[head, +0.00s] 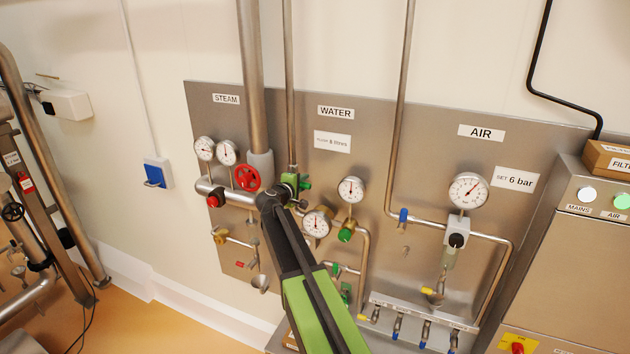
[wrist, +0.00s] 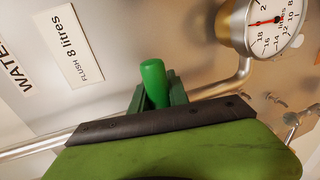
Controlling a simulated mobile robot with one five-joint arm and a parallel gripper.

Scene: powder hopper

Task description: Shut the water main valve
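The water valve (head: 289,181) is green and sits on the vertical pipe below the WATER label in the head view. Its green handle (head: 305,184) points to the right there. The wrist view shows a bright green rounded handle (wrist: 153,82) close ahead, between dark green blocks; I cannot tell whether these belong to the valve or to my fingers. My gripper (head: 281,199) is at the valve, just below it in the head view. In the wrist view my dark gripper edge (wrist: 160,119) hides the lower part of the handle. Contact and finger opening cannot be made out.
A red steam handwheel (head: 247,178) is close on the left. Water gauges (head: 351,190) and a green-knobbed valve (head: 346,235) are close on the right. The AIR panel (head: 481,132) with its gauge is further right.

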